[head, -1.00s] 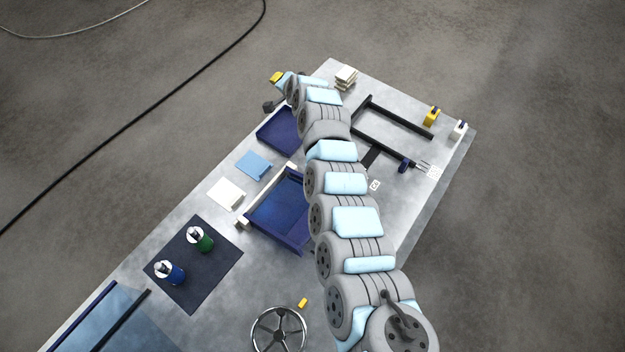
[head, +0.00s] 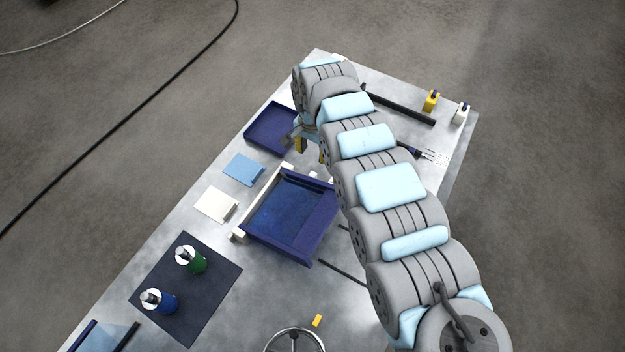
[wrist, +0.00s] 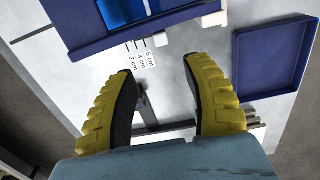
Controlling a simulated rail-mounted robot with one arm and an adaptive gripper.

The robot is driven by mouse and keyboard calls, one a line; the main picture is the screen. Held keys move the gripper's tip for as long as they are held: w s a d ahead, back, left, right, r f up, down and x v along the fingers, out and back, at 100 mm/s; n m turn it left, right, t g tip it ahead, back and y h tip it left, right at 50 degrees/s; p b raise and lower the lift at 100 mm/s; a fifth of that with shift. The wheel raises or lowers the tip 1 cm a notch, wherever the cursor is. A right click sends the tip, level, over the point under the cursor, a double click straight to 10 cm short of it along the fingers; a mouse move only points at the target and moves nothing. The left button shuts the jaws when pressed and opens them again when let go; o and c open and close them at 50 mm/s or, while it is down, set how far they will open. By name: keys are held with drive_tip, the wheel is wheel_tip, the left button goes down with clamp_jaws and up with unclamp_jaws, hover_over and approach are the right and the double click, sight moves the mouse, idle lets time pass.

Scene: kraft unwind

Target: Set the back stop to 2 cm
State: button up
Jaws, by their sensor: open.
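My gripper (head: 311,148) is open and empty, its yellow fingers pointing down over the table between the two blue trays. In the wrist view my gripper (wrist: 158,66) has its fingertips on either side of the scale (wrist: 139,57), which has short black lines marked 2, 4 and 6 cm. A small white block (wrist: 160,40) sits beside the scale's lines, against the larger blue tray (wrist: 85,38). A dark bar (wrist: 148,108) lies between the fingers, lower in the picture. I cannot tell for sure which part is the back stop. My arm hides part of this area in the head view.
The smaller blue tray (head: 270,128) also shows close to the right finger in the wrist view (wrist: 268,88). A light-blue pad (head: 243,169), a white pad (head: 215,204) and bottles on a dark mat (head: 212,300) lie left.

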sight(313, 180)
wheel_tip(313, 180, down, 16)
drive_tip(key=b, duration=0.4)
drive_tip(key=shift+r+b, duration=0.15)
drive_tip(key=shift+b, duration=0.25)
clamp_jaws()
